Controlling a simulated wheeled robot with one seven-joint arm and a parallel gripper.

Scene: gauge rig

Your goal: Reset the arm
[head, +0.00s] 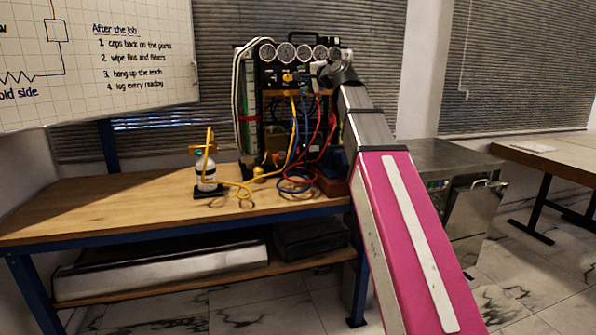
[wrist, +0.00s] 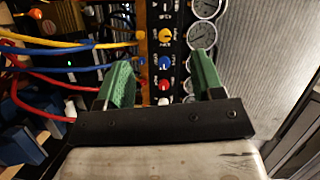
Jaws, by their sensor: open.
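My arm (head: 405,220), with a pink and grey casing, reaches from the lower right up to the gauge rig. My gripper (wrist: 163,62) is open in the wrist view, its two green fingers apart with nothing held between them. It faces the rig panel (wrist: 182,14). Between the fingers I see a yellow knob (wrist: 166,35), a blue knob (wrist: 165,62) and a red knob (wrist: 163,83). I cannot tell whether a finger touches the panel. In the head view the arm's end hides the right part of the rig.
Gauges (head: 285,52) line the rig's top. Yellow, blue and red hoses (head: 296,160) hang in front of it. A white bottle (head: 207,175) stands on the wooden bench (head: 110,205). A metal cabinet (head: 440,160) stands right of the arm. The bench's left part is clear.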

